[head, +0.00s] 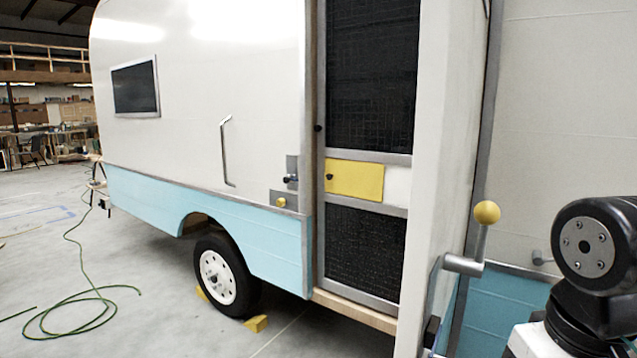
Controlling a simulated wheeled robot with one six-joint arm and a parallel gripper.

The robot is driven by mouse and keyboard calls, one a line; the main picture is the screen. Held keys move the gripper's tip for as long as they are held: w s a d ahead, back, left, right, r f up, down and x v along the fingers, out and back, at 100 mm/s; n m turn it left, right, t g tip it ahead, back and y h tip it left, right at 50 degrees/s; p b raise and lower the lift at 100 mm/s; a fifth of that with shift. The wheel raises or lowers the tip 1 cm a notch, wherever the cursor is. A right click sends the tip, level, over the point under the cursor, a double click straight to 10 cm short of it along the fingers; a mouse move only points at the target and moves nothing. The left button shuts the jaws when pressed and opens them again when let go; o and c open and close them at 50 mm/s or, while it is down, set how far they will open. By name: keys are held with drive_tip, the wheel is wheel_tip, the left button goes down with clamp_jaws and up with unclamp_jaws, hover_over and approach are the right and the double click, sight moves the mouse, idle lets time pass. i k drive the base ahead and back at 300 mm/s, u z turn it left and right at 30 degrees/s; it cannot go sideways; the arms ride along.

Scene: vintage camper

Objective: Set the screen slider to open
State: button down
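The screen slider is a yellow panel (355,180) with a small dark knob near its left edge. It sits in the middle band of the screen door, between a dark mesh panel above and another below. It covers the left and middle of the band, and a white strip (397,184) shows to its right. My gripper is not in view. Only a dark joint of my arm shows at the lower right, apart from the slider.
A white door edge (448,150) stands right of the screen door. A lever with a yellow ball (487,212) sticks out near my arm. A grab handle (226,150) and a wheel (222,276) with yellow chocks are left. A green hose (85,300) lies on the floor.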

sight(362, 180)
drive_tip(key=u, duration=0.5)
drive_tip(key=k, duration=1.2)
drive_tip(key=u, duration=1.05)
drive_tip(key=i, duration=1.7)
drive_tip(key=u, duration=0.25)
drive_tip(key=i, duration=2)
drive_tip(key=z, duration=0.45)
drive_tip(key=i, duration=1.05)
drive_tip(key=z, duration=1.9)
drive_tip(key=i, duration=1.1)
drive_tip(key=z, duration=0.8)
